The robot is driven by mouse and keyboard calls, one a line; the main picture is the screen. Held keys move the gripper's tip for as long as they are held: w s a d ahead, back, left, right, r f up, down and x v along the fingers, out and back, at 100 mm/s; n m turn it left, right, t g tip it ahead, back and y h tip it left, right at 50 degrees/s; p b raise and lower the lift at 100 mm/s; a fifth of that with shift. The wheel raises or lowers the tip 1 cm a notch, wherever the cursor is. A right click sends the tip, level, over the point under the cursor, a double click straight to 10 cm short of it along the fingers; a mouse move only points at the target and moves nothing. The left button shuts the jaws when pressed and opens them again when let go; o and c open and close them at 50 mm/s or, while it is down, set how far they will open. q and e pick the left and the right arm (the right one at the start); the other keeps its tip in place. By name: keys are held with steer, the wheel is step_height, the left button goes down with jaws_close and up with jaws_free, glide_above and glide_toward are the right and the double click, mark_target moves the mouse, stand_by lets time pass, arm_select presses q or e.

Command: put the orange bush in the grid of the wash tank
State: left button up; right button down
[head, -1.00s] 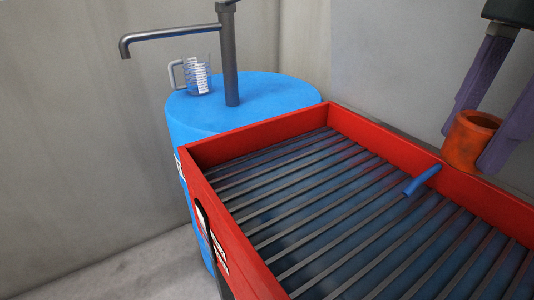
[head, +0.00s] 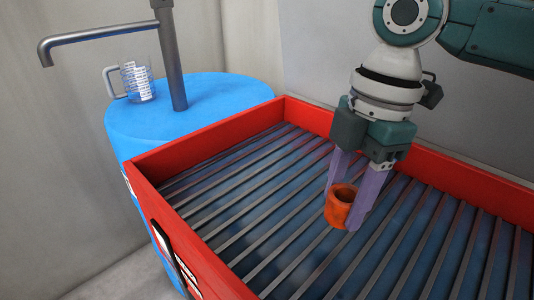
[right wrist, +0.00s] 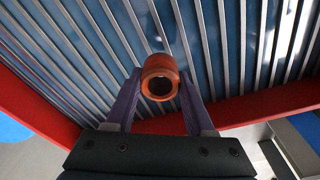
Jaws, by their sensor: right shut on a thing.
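The orange bush (head: 341,208) is a short hollow cylinder, held between the purple fingers of my right gripper (head: 347,200). It also shows in the right wrist view (right wrist: 160,78), between the two fingertips (right wrist: 160,88), with its open bore facing the camera. The wash tank is a red-walled basin (head: 215,137) with a grid (head: 250,195) of parallel grey bars over a dark blue inside. The gripper and bush are over the grid, inside the red walls. I cannot tell whether the bush touches the bars. My left gripper is not in view.
A blue drum (head: 215,92) stands behind the tank at the left. On it are a clear measuring jug (head: 138,82) and a grey pipe with a spout (head: 172,60). The grid around the bush looks clear.

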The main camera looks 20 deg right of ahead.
mark_target(339, 221)
steer(key=shift+w+f+b, duration=0.1)
steer(key=shift+f+b, duration=0.35)
steer(key=shift+f, duration=1.85)
steer(key=shift+f, duration=0.15)
steer(key=shift+c, duration=1.3)
jaws_free()
steer(key=r, duration=0.4)
steer(key=d+r+p, duration=0.1)
steer(key=r, duration=0.3)
steer(key=r+p, duration=0.1)
steer(key=r, duration=0.3)
steer(key=shift+d+r, duration=0.1)
steer(key=shift+d, duration=0.15)
